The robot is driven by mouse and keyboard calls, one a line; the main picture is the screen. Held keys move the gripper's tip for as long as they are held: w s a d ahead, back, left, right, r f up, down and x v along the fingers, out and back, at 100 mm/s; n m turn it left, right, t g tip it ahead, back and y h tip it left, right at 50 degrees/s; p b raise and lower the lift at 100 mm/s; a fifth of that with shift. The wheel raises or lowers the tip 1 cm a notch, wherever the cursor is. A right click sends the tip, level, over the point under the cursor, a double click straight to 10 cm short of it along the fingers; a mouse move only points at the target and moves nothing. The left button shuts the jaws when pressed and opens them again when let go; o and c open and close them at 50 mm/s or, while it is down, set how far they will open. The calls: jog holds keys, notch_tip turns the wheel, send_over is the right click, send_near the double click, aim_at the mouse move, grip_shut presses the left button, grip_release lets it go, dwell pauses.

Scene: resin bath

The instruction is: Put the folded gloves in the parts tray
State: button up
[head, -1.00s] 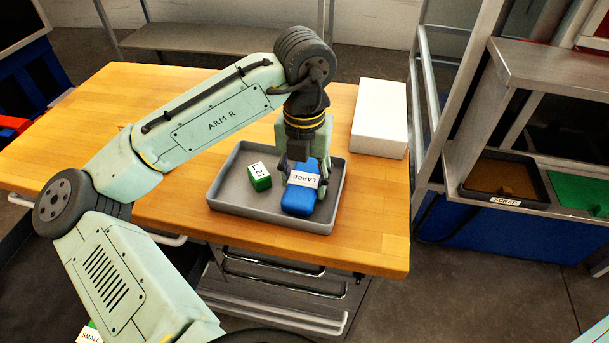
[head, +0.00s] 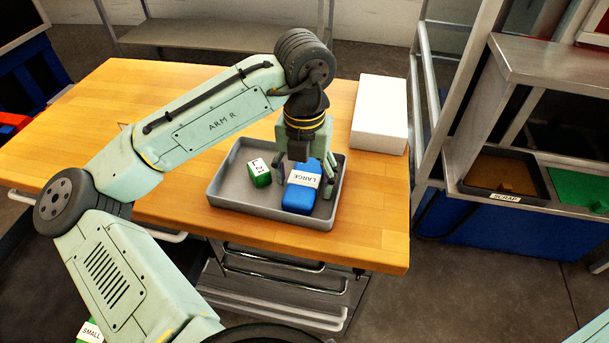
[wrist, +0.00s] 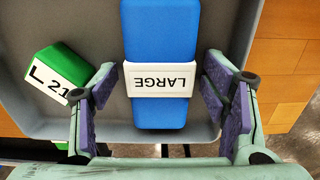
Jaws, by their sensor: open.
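The folded gloves (head: 301,188) are a blue bundle with a white band marked LARGE. They lie in the grey parts tray (head: 225,202) on the wooden bench, right of the tray's middle. My gripper (head: 304,175) is over the tray with its fingers spread on both sides of the bundle. In the wrist view the gloves (wrist: 160,110) lie between the two open fingers (wrist: 163,105), with a gap on each side. The far end of the bundle is cut off by the top of the wrist view.
A green block with a white label marked L 21 (head: 259,173) lies in the tray left of the gloves, close to my left finger in the wrist view. A white box (head: 380,112) stands on the bench behind right. A metal rack post (head: 428,130) rises beyond the bench's right edge.

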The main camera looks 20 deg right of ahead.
aim_at(304, 178)
jog(key=shift+r, duration=0.1)
notch_tip(304, 178, up, 12)
dwell(0.5)
